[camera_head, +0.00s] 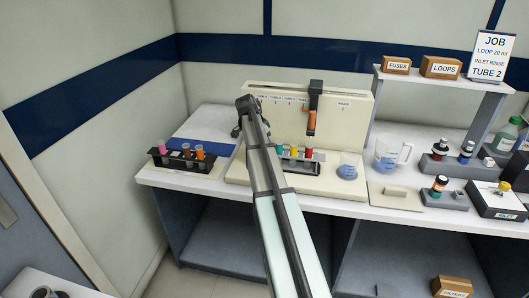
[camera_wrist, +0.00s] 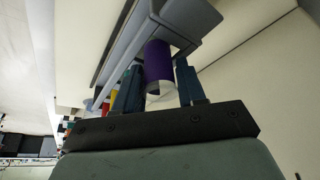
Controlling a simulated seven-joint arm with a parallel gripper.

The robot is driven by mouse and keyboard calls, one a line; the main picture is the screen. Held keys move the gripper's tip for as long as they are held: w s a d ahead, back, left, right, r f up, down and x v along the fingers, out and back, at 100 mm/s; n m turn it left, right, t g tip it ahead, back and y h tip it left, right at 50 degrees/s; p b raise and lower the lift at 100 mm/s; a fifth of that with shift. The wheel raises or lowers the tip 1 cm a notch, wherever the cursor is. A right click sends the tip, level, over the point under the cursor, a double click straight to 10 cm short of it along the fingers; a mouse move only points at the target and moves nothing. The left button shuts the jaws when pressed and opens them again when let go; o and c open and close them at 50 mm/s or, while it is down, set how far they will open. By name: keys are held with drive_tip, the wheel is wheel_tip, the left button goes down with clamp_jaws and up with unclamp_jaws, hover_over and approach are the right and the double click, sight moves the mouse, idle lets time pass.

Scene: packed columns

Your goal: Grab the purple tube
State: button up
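The purple tube (camera_wrist: 158,62) is in the wrist view, its clear end towards my gripper and its far end at a grey rack (camera_wrist: 190,18). My gripper (camera_wrist: 160,80) has one finger on each side of the tube. The gaps are very small, and I cannot tell whether the fingers touch it. In the head view my arm hides the purple tube and my fingers. Teal (camera_head: 279,150), yellow (camera_head: 293,151) and red (camera_head: 308,153) tubes stand in the rack right of my arm.
A second rack (camera_head: 183,163) with pink and orange tubes stands at the left. An orange tube (camera_head: 311,121) hangs in a holder above the main rack. A beaker (camera_head: 347,170) and jug (camera_head: 386,158) stand to the right.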

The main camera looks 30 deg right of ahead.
drive_tip(key=c, duration=0.6)
drive_tip(key=shift+c, duration=0.2)
